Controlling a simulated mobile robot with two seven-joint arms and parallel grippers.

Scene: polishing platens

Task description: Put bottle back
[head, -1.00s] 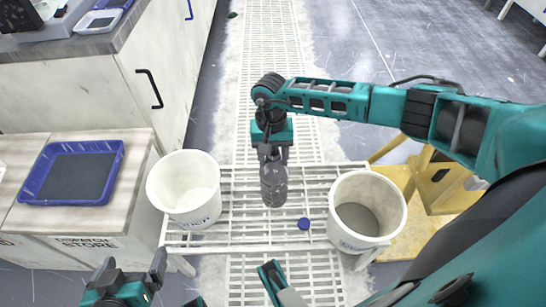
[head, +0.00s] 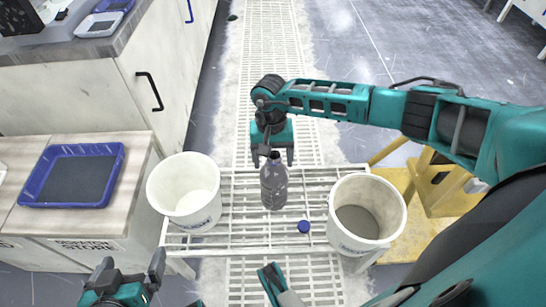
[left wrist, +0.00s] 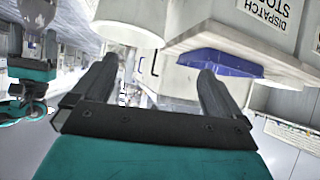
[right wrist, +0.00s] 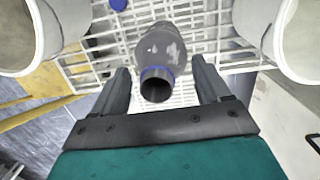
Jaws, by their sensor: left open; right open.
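A grey translucent bottle (head: 273,186) stands upright and uncapped on the white grid rack, between two white buckets. In the right wrist view the bottle (right wrist: 162,58) shows its open mouth between and just ahead of the finger tips. My right gripper (head: 273,157) is open at the bottle's far side, near its neck, and not closed on it. A blue cap (head: 304,226) lies on the rack to the right of the bottle. My left gripper (head: 132,271) is open and empty at the lower left, in front of the rack.
The left bucket (head: 184,190) looks empty; the right bucket (head: 366,212) has grey contents. The white rack (head: 240,238) carries both. A blue tray (head: 72,174) lies on the counter at left. A yellow step stand (head: 440,190) is at right, under my right arm.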

